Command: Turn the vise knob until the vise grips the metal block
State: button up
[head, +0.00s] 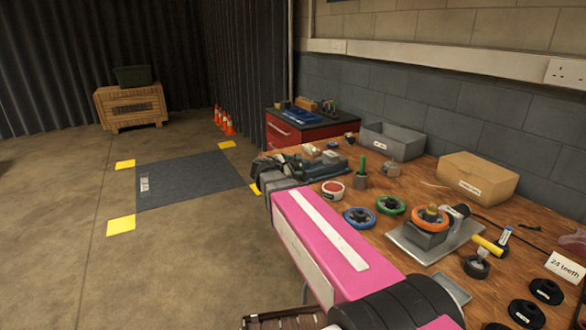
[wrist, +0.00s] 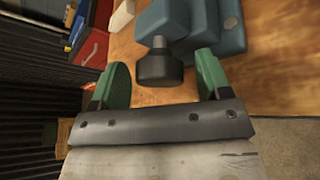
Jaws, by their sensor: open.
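The blue-grey vise (head: 318,168) stands near the bench's left edge, just past the end of my arm. In the wrist view the vise body (wrist: 212,28) fills the upper middle. Its dark round knob (wrist: 158,68) faces my gripper on a short shaft. My gripper (wrist: 161,62) is open, with one green finger on each side of the knob. Gaps show between the knob and both fingers, so nothing is gripped. I cannot make out the metal block or the vise jaws clearly in either view.
On the wooden bench (head: 400,235) are a red-and-white tin (head: 333,189), blue (head: 359,217) and green (head: 390,204) rings, a grey bin (head: 392,140) and a cardboard box (head: 478,178). A red cabinet (head: 287,133) stands behind. The floor to the left is open, with a dark mat (head: 190,180).

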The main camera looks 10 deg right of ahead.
jog(key=shift+w+d+f, duration=0.1)
jog(key=shift+d, duration=0.1)
jog(key=c, duration=0.9)
jog(key=m+t, duration=0.2)
jog(key=m, duration=0.1)
jog(key=shift+m+t+h, duration=0.3)
jog(key=shift+m+t, duration=0.1)
jog(key=m+t+h, duration=0.1)
jog(key=m, duration=0.4)
jog(key=shift+t+h, duration=0.4)
